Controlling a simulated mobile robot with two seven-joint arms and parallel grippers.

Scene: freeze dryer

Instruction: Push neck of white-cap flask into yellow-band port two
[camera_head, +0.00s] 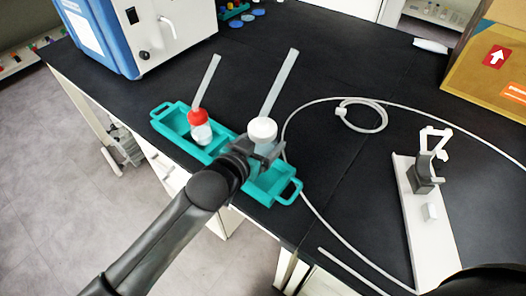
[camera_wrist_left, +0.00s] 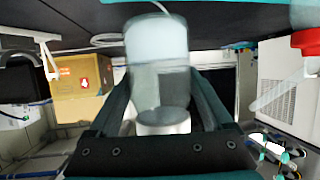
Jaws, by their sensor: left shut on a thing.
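The white-cap flask is clear, with a white cap (camera_head: 262,129) and a pale tube rising from it. My left gripper (camera_head: 264,150) is shut around this flask over the right part of a teal tray (camera_head: 284,190). I cannot tell whether the flask's base touches the tray. In the left wrist view, the flask body (camera_wrist_left: 158,62) stands between the fingers (camera_wrist_left: 160,95), with its cap toward the bottom. A red-cap flask (camera_head: 201,132) with a pale tube stands in the tray's left part. The yellow-band port is not in view. My right gripper is not in view.
A blue and white machine (camera_head: 135,35) stands at the back left. A white stand with a clamp (camera_head: 428,215) is on the right. A pale hose (camera_head: 300,120) curves over the black bench, and a cardboard box (camera_head: 488,70) stands at the back right.

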